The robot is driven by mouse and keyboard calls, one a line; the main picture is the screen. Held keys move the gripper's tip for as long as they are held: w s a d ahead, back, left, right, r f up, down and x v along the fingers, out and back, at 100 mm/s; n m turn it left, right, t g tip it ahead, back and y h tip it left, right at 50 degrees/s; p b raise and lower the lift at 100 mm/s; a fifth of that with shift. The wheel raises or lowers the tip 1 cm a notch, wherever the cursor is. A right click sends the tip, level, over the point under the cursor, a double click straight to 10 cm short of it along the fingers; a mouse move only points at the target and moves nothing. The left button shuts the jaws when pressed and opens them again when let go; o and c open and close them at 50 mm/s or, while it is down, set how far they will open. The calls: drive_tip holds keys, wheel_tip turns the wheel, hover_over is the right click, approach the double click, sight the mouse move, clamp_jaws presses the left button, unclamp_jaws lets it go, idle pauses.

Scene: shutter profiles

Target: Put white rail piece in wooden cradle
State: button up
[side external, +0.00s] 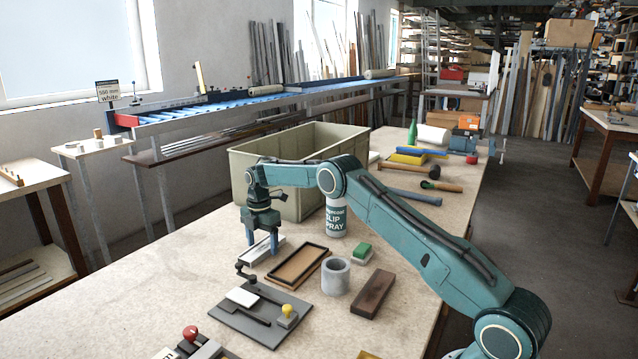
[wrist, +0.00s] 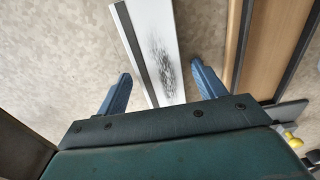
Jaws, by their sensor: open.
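The white rail piece (side external: 259,252) lies on the bench below my gripper (side external: 262,246). In the wrist view the rail piece (wrist: 152,40) is a flat white strip with a grey band along its left side and dark smudges on its face. My gripper (wrist: 161,84) is open, its two blue fingers on either side of the rail piece, with gaps showing. A shallow wooden tray (side external: 298,265) with a dark rim lies just right of it; it looks like the cradle, but I cannot be sure. Its edge also shows in the wrist view (wrist: 272,45).
A large beige bin (side external: 312,150) and a spray can (side external: 336,218) stand behind. The bench's left side is clear.

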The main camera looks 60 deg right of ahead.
sight(263, 246)
wheel_tip(263, 246, up, 14)
drive_tip(key=shift+s+f, duration=0.15)
idle(0.6)
idle(0.5)
